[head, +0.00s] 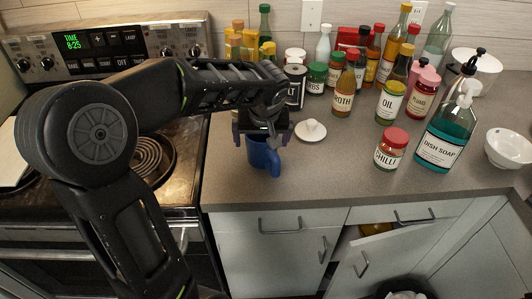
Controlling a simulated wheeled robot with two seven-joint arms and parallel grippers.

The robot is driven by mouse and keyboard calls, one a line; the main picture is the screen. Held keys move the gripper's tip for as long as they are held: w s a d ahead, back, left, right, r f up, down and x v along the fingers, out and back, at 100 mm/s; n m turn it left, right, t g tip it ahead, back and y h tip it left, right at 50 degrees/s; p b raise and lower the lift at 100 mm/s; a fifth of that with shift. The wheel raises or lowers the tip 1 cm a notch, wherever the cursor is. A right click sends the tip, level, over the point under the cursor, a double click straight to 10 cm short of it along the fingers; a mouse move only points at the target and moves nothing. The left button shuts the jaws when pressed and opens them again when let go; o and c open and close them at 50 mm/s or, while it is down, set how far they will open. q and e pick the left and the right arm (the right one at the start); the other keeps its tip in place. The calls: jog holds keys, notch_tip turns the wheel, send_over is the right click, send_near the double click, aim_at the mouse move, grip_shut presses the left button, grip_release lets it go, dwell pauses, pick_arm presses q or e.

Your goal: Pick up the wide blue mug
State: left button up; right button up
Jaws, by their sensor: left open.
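The wide blue mug (262,156) stands on the grey counter, close to the stove's right edge. Its handle points to the front right. My left gripper (263,135) reaches in from the left and is directly above the mug, at its rim. The gripper covers the mug's top, so I cannot tell whether the fingers are around the rim or just over it. The gripper is open. My right gripper is not in view.
A white lid (311,131) lies right of the mug. A black-and-white canister (295,87) stands just behind. Further right are a chilli jar (391,150), a dish soap bottle (442,143) and a white bowl (508,148). The coil stove (185,170) is left. The front counter is clear.

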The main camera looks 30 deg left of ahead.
pick_arm(q)
jog(key=c, duration=1.5)
jog(key=shift+c, duration=0.2)
notch_tip(320, 180, up, 10)
jog(key=shift+b, duration=0.4)
